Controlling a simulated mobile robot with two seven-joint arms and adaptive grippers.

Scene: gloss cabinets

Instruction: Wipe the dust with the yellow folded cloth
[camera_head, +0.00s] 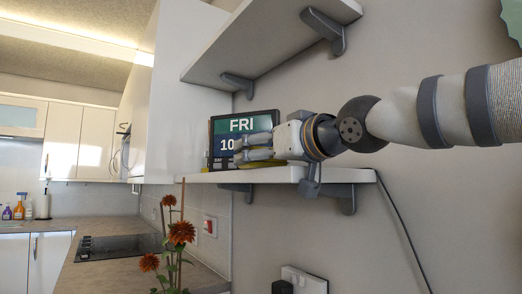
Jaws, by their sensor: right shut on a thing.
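My right gripper (262,148) reaches in from the right over the lower white shelf (240,176). It is shut on the yellow folded cloth (262,164), of which only a thin yellow strip shows under the fingers, close to the shelf top. Whether the cloth touches the shelf is hard to tell. No dust can be made out from this low angle. My left gripper is not in view.
A dark display reading FRI (243,125) stands on the shelf right behind the gripper. An upper shelf (275,45) with brackets hangs above. Orange flowers (181,233) rise below the shelf's left part. A counter with a black hob (118,247) lies at the left.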

